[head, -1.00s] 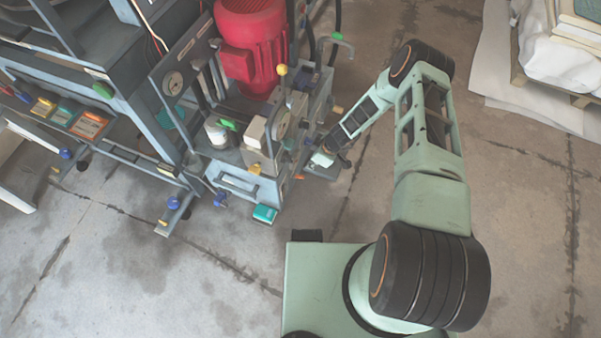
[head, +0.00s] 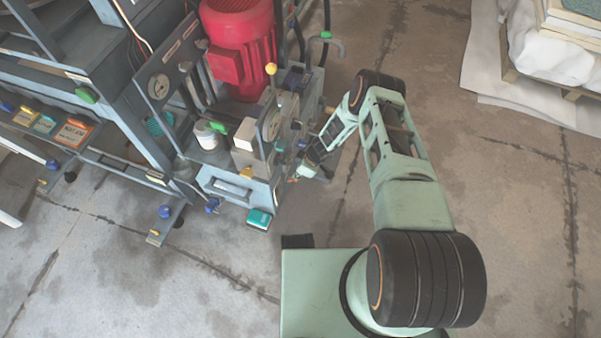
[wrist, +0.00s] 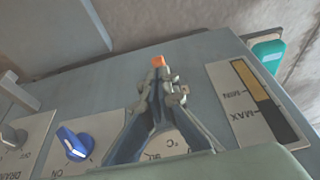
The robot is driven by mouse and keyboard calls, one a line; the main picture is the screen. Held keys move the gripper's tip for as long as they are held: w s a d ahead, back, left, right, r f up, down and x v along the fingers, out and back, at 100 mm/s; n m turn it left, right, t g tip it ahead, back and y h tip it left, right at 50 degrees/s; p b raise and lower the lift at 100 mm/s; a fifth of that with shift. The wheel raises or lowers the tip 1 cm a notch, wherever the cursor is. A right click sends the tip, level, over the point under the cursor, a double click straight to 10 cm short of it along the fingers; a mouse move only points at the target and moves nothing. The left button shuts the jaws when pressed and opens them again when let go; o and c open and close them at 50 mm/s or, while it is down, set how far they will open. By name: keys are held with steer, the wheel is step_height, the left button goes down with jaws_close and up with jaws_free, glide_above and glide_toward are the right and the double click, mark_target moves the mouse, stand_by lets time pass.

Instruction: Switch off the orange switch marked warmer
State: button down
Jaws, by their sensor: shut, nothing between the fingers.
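The orange switch (wrist: 158,61) shows in the wrist view as a small orange piece just beyond my fingertips. Its marking is not readable and most of it is hidden behind the fingers, so I cannot tell its position or whether they touch. My gripper (wrist: 163,82) is shut and empty over the grey panel, its tips pointing at the orange piece. In the head view a small orange spot (head: 292,180) shows at the machine's right side, beside my gripper (head: 303,173), which is small and partly unclear there.
A blue knob (wrist: 73,143) marked ON and a grey knob (wrist: 14,137) are left of the fingers. A °C dial (wrist: 166,145) lies under them. A MIN/MAX gauge (wrist: 254,104) is to the right. A teal pedal (head: 259,218) and red motor (head: 238,45) belong to the machine.

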steer(key=shift+a+f, duration=0.15)
steer(key=shift+f, duration=0.25)
